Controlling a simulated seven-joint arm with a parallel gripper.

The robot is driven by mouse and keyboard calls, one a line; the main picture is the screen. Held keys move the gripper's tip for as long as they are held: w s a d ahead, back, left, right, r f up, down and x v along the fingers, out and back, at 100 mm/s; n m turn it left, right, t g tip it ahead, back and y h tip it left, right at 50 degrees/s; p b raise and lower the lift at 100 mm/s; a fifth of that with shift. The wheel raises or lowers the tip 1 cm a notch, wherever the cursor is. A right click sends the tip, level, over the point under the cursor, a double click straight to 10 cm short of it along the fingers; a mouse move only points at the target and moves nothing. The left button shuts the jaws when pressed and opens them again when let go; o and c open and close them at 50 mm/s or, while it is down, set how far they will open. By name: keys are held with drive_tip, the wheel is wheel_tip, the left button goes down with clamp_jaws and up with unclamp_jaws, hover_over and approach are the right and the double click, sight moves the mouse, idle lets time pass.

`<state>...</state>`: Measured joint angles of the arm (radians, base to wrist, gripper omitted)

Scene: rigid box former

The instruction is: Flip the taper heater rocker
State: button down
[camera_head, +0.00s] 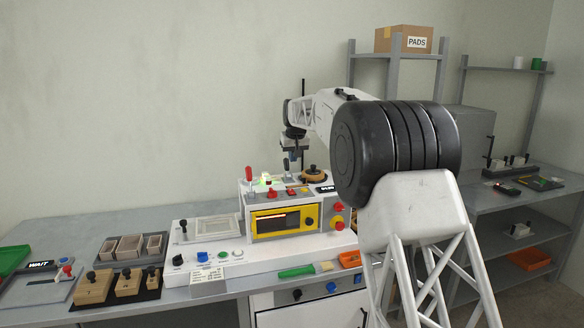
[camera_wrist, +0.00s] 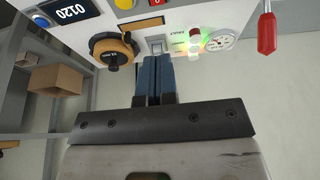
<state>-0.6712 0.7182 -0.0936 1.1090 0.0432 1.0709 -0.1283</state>
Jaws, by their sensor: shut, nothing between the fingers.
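My gripper (camera_head: 293,163) points down over the right part of the machine's top panel. In the wrist view its two blue fingers (camera_wrist: 154,60) are together with nothing between them. A small pale rocker switch (camera_wrist: 156,45) in a grey frame sits on the panel right at the fingertips. The fingers partly cover its near side, and I cannot tell whether they touch it or which way it is tilted. No readable label confirms it as the taper heater rocker. In the head view I cannot make the rocker out.
An orange-rimmed black knob (camera_wrist: 113,50) sits left of the fingers. A lit green lamp (camera_wrist: 193,46), a round gauge (camera_wrist: 220,40) and a red-handled lever (camera_wrist: 266,33) are to the right. A display (camera_wrist: 68,12) reads 0120. The machine's yellow-framed window (camera_head: 285,220) faces front.

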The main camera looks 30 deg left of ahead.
sight(290, 190)
drive_tip(key=x, duration=1.3)
drive_tip(key=shift+s+d+f, duration=0.15)
drive_tip(key=shift+f, duration=0.15)
drive_tip(key=shift+f, duration=0.1)
